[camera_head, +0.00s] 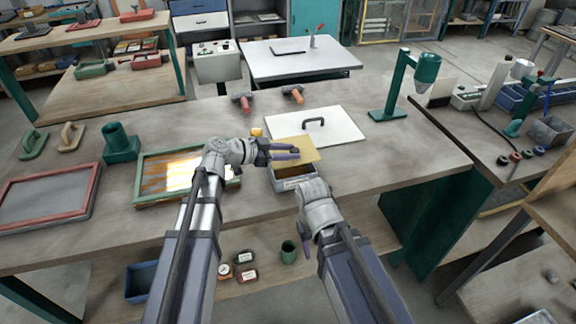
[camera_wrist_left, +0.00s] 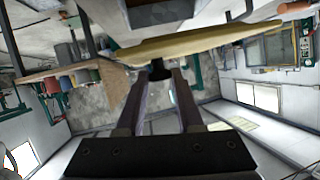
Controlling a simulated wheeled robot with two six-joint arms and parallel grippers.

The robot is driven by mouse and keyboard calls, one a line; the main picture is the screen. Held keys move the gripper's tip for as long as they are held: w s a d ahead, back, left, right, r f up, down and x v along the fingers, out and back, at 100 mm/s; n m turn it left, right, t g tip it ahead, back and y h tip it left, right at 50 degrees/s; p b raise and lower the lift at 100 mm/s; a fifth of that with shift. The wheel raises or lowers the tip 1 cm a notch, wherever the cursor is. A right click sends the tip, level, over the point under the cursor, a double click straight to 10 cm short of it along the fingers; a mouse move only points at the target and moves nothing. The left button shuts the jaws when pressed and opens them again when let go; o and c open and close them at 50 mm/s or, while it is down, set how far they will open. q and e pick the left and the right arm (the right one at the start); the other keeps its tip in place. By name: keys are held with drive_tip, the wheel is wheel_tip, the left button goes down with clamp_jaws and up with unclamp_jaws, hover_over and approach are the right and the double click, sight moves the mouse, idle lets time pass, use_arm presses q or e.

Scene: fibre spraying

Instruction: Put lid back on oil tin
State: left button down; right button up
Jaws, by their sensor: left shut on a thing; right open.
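The oil tin (camera_head: 292,184) is a grey, box-like container on the workbench, its brownish inside partly showing. The lid (camera_head: 308,155) is a flat, yellow-gold plate at the tin's far side in the head view, covering part of its opening. My left gripper (camera_head: 290,151) is shut on the lid's dark knob, which shows between the fingers in the left wrist view (camera_wrist_left: 160,70). There the lid (camera_wrist_left: 205,40) looks slightly tilted, with a grey box face beyond it. I cannot tell whether lid and tin touch. My right gripper (camera_head: 306,226) is open and empty near the bench's front edge.
A white panel with a black handle (camera_head: 345,128) lies behind the tin. A green-framed screen (camera_head: 155,178) is to the left, and a green stand (camera_head: 410,85) to the right. Two orange-handled tools (camera_head: 293,94) lie at the back. The bench's right part is clear.

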sight(288, 164)
use_arm(q)
drive_tip(key=shift+f+b, duration=1.8)
drive_tip(key=shift+f, duration=0.15)
drive_tip(key=shift+f+b, duration=0.5)
drive_tip(key=shift+b, duration=0.15)
drive_tip(key=c, duration=0.6)
unclamp_jaws()
drive_tip(key=shift+o, duration=0.2)
drive_tip(key=shift+r, duration=0.1)
